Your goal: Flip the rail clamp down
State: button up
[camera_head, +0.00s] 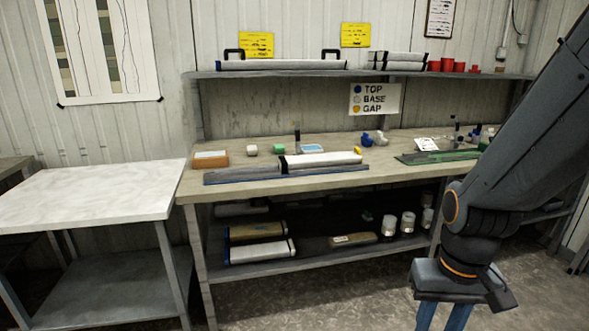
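A long blue rail (285,179) lies along the front of the bench, with a grey core liner (243,173) and a white core liner (321,161) end to end on it. A small dark upright piece (297,142) stands behind the join of the liners. It looks like the rail clamp, standing up, but it is too small to be sure. My gripper (443,318) hangs at the lower right, in front of the bench and well away from the rail. Its two blue fingers are apart, with nothing seen between them. Their tips are cut off by the picture's edge.
A white-topped table (90,190) at left is bare. My arm covers the bench's right end.

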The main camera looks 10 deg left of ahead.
aim_at(296, 124)
jog(key=u, duration=0.6)
jog(key=i, duration=0.35)
jog(key=u, duration=0.7)
jog(key=i, duration=1.2)
jog(key=z, duration=0.65)
